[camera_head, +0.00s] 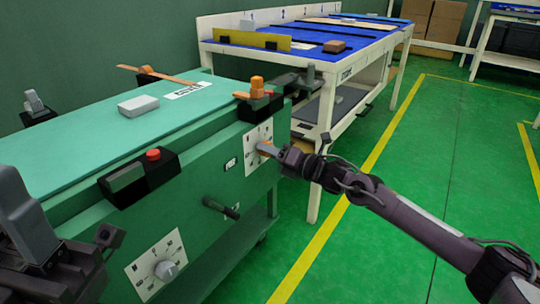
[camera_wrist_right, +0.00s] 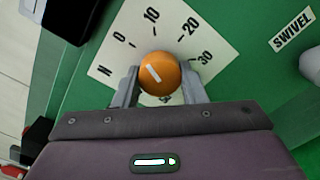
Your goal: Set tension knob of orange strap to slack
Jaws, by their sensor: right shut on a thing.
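An orange knob (camera_wrist_right: 160,73) sits in the middle of a white dial plate (camera_wrist_right: 108,66) on the green bench's side. The plate reads N, 0, 10, 20 and 30, with a mark below partly hidden. The knob's white line slants from upper left to lower right, its upper end roughly toward 0. My right gripper (camera_wrist_right: 158,88) is shut on the knob, one finger on each side. In the head view the right gripper (camera_head: 279,154) covers part of the dial (camera_head: 256,134). An orange strap (camera_head: 155,74) lies on the bench top.
A second dial (camera_head: 155,265) with a white knob and a black handle (camera_head: 222,208) stick out of the bench's side. A black box with a red button (camera_head: 153,155) and an orange-topped clamp (camera_head: 257,87) are along the edge. Green floor is clear at right.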

